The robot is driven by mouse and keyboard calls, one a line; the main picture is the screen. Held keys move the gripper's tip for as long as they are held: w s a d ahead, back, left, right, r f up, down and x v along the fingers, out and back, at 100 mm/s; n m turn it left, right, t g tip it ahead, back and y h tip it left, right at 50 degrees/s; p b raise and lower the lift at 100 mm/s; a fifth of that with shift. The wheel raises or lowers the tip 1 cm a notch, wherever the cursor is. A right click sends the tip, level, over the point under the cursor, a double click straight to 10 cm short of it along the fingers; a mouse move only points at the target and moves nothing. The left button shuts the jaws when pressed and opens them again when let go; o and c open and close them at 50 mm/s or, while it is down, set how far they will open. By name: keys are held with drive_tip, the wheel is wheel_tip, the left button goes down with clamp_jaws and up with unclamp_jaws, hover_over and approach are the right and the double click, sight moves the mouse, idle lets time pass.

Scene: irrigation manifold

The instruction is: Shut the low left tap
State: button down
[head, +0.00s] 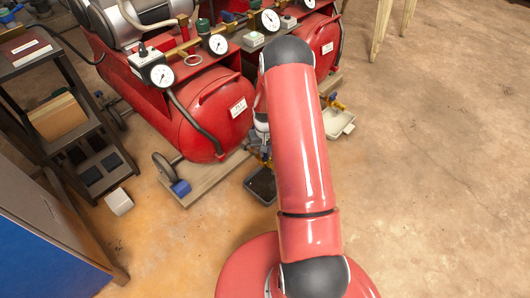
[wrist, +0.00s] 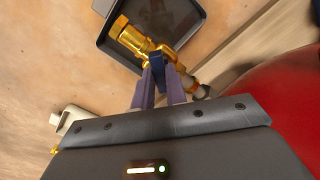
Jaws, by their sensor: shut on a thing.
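The low left tap is a brass valve (wrist: 136,38) with a dark blue handle (wrist: 158,62), seen in the wrist view. Its pipe runs from upper left down to the right, towards the red tank. My gripper (wrist: 159,75) is shut on the blue handle, with a purple-grey finger on each side. The handle's exact angle to the pipe is hard to tell.
A black tray (head: 260,186) lies on the floor below the tap. The red tank (head: 207,120) on its wooden base is close by. Another low tap (head: 336,102) stands over a cream tray (head: 337,130) to the right. Bare floor is open at right.

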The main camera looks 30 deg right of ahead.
drive_tip(key=m+b, duration=0.1)
drive_tip(key=m, duration=0.9)
drive_tip(key=shift+m, duration=0.4)
idle(0.4)
drive_tip(key=c, duration=1.4)
unclamp_jaws()
drive_tip(key=shift+c, duration=0.2)
drive_tip(key=shift+r, duration=0.1)
wheel_tip(320, 180, up, 8)
drive_tip(key=shift+f+p, duration=0.2)
drive_tip(key=shift+p, duration=0.5)
